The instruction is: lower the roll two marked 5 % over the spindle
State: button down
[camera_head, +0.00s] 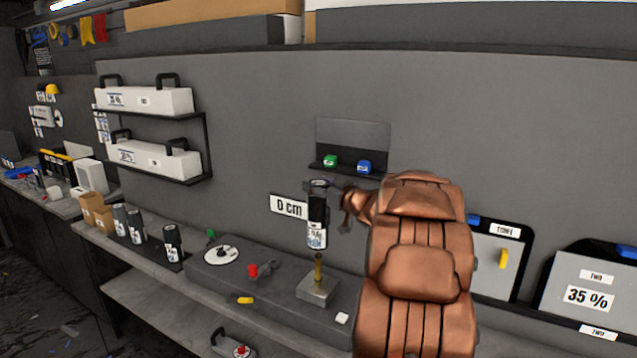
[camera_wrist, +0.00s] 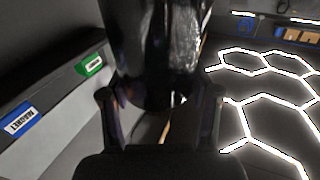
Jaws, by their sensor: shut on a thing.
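A dark film roll (camera_head: 317,222) with a white label at its lower end hangs upright in my gripper (camera_head: 330,190). The label print is too small to read for sure. In the wrist view the black shiny roll (camera_wrist: 160,50) fills the space between the two fingers of my gripper (camera_wrist: 162,105), which is shut on it. The spindle (camera_head: 318,268) is a brass post upright on a grey block (camera_head: 317,291). The roll's lower end is above the spindle's top, roughly in line with it in the head view, apart from it. The exact alignment in depth cannot be told.
Several dark rolls (camera_head: 172,243) stand on a black mat at the left of the bench. A white disc (camera_head: 221,255), a red clamp-like part (camera_head: 262,269) and a yellow piece (camera_head: 245,300) lie near the spindle. A small shelf (camera_head: 345,172) with green and blue boxes is behind my gripper.

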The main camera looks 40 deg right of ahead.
aim_at(325, 234)
jog(key=shift+f+b, duration=3.25)
jog(key=shift+f, duration=3.9)
jog(key=shift+c, duration=0.9)
grip_release()
jog(key=s+a, duration=0.1)
jog(key=s, duration=1.1)
jog(key=shift+a, duration=0.15)
